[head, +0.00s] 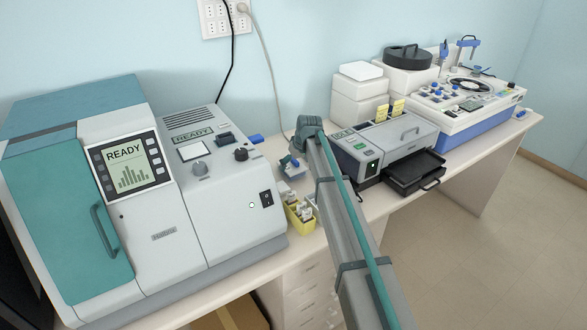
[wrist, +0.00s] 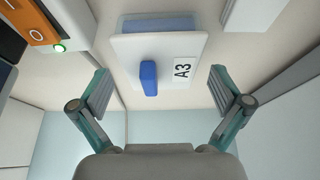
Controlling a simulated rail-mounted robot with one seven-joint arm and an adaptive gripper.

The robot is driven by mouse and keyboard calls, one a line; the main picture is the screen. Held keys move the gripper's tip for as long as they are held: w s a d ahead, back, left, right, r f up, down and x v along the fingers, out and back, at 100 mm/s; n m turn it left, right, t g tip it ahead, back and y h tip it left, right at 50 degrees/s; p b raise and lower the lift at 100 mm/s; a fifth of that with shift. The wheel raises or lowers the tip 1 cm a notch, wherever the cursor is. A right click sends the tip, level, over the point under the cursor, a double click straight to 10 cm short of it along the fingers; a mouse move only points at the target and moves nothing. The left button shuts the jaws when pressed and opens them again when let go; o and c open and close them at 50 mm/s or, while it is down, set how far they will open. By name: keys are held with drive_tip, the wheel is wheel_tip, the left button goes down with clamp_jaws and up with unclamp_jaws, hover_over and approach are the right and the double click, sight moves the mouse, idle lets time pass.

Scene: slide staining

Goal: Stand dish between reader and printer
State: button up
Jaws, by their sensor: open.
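A white dish with a blue knob (wrist: 149,78) and an A3 label shows in the wrist view, standing on the pale bench top. I take these as reader and printer, though no name can be read. My gripper (wrist: 160,88) is open, its fingers on either side of the knob. The knob appears between them, and I see no contact. My gripper's fingers are hidden in the head view.
A yellow rack of slides (head: 300,217) stands at the bench's front edge beside my arm. A black tray (head: 413,173) sticks out before the grey machine. White boxes (head: 358,95) and a blue and white machine (head: 470,105) stand farther right. A casing with an orange panel (wrist: 38,20) is close by.

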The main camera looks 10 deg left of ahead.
drive_tip(key=b+v, duration=0.2)
drive_tip(key=v, duration=0.7)
drive_tip(key=shift+r, duration=0.25)
drive_tip(key=shift+d, duration=0.15)
